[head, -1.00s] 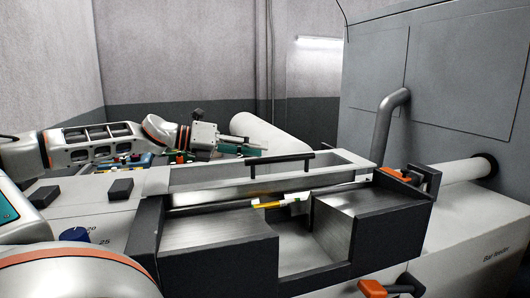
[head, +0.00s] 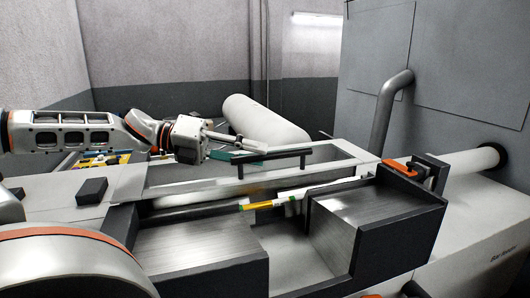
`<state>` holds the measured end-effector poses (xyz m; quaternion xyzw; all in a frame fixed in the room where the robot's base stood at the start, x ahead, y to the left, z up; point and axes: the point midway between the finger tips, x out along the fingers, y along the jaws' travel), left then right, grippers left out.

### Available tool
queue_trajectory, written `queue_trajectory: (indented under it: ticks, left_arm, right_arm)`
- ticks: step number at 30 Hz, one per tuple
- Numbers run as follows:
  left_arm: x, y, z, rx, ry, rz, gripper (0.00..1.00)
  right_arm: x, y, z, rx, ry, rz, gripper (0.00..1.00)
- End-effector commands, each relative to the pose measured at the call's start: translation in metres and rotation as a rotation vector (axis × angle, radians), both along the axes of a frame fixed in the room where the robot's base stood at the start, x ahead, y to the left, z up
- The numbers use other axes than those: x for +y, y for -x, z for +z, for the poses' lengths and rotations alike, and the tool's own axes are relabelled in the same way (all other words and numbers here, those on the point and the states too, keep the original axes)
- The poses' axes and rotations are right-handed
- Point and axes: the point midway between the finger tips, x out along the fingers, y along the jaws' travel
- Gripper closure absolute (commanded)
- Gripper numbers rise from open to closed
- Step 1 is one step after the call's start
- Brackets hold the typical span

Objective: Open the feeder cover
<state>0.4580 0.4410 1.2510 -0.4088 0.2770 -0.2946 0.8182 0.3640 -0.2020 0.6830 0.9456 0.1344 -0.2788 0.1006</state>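The feeder cover (head: 203,187) is a long pale frame with a see-through middle, on top of the bar feeder. A black bar handle (head: 280,157) stands on two short posts along it. I cannot tell from this angle whether the cover is fully down. My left gripper (head: 238,149) reaches in from the left, at the handle's left end. Its grey and teal-tipped fingers are apart with nothing seen between them. The teal fingertip overlaps the handle in the picture; contact is unclear. My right gripper is not in view.
In front of the cover is an open dark trough with metal blocks (head: 345,228) and a yellow, green and white bar (head: 262,205). An orange latch (head: 396,168) sits at the right end.

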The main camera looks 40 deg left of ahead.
Motion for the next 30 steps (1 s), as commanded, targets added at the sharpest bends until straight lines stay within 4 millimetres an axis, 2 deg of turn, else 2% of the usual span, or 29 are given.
queue_trajectory:
  ticks: [7,17,21,26,30]
  left_arm:
    - [-0.019,-0.018,-0.005,0.0,0.0,-0.001,0.71]
    - [-0.022,-0.021,-0.007,-0.001,-0.001,0.002,0.71]
    - [-0.021,-0.021,-0.007,-0.001,-0.001,0.002,1.0]
    - [-0.021,-0.021,-0.007,-0.001,-0.001,0.002,1.0]
    - [-0.012,-0.027,-0.007,-0.002,-0.001,0.003,1.0]
  right_arm:
    - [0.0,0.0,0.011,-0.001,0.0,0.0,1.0]
    - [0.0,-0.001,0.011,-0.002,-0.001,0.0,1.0]
    - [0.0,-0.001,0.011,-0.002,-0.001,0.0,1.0]
    - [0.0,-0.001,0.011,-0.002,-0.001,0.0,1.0]
    - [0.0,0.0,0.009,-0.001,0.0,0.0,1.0]
